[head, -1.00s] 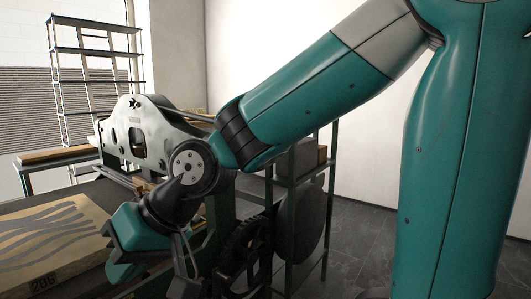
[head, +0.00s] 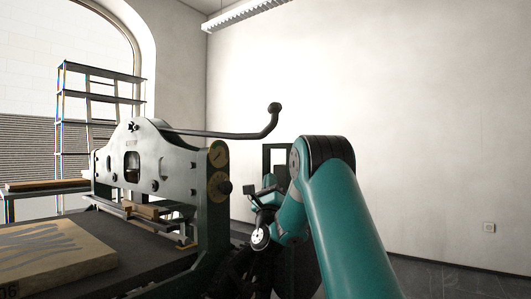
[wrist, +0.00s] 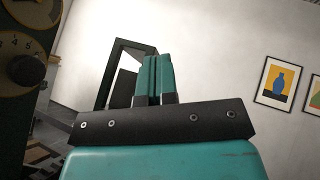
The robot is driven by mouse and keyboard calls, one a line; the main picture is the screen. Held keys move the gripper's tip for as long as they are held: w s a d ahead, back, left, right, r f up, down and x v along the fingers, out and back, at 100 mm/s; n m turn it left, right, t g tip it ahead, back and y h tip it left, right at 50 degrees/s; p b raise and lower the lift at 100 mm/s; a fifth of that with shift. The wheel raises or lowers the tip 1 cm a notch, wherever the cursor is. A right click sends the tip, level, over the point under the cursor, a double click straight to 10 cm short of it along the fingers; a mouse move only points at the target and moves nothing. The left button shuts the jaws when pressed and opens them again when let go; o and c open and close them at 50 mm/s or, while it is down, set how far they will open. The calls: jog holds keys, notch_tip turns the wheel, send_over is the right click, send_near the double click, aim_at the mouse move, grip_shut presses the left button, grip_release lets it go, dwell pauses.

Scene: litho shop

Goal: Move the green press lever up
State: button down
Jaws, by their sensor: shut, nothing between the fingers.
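The press (head: 165,165) stands left of centre in the head view, with a pale, bolted side plate and a dark green end post. Its long lever (head: 225,134) runs right from the top of the press and bends up to a round knob. It looks nearly black rather than green from here. My gripper (wrist: 155,58) is shut and empty in the wrist view, its teal fingers together. In the head view my gripper (head: 264,185) is small and partly hidden by my arm, below the lever and apart from it. The lever does not show in the wrist view.
Two round dials (head: 218,170) sit on the press's end post; dials (wrist: 22,70) also fill the wrist view's left edge. A dark rack (head: 277,150) stands behind my gripper. A printing stone (head: 50,262) lies on the press bed. The floor at right is clear.

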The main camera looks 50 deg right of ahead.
jog(key=w+d+r+p, duration=0.2)
jog(key=r+p, duration=0.3)
jog(key=p, duration=0.1)
jog(key=w+d+r+p, duration=0.1)
jog(key=w+r+p, duration=0.2)
jog(key=r+p, duration=0.3)
jog(key=shift+d, duration=0.4)
